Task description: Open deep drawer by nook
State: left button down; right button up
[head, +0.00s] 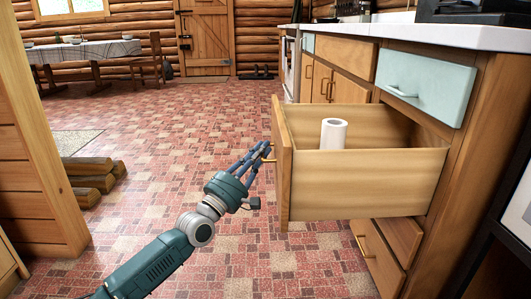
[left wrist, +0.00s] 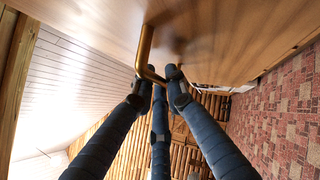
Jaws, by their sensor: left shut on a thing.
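The deep drawer (head: 366,183) is a light wooden drawer pulled well out of the kitchen cabinet. A white paper roll (head: 333,134) stands upright inside it. My left gripper (head: 266,152) is at the drawer's front panel, with its blue fingers shut on the brass handle. In the left wrist view the brass handle (left wrist: 146,50) shows against the wooden front, and the fingertips of the left gripper (left wrist: 160,76) close around its end. My right gripper is not in view.
A pale blue drawer (head: 428,85) sits above the open one, under the white countertop (head: 440,36). Lower wooden drawers (head: 383,258) are shut. Firewood logs (head: 92,174) lie at the left by a wooden wall. The tiled floor (head: 165,130) between is clear.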

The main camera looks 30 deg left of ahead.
pick_arm(q)
jog(key=shift+d+f, duration=0.1)
jog(key=c, duration=2)
grip_release()
jog(key=v, duration=1.2)
jog(key=shift+d, duration=0.1)
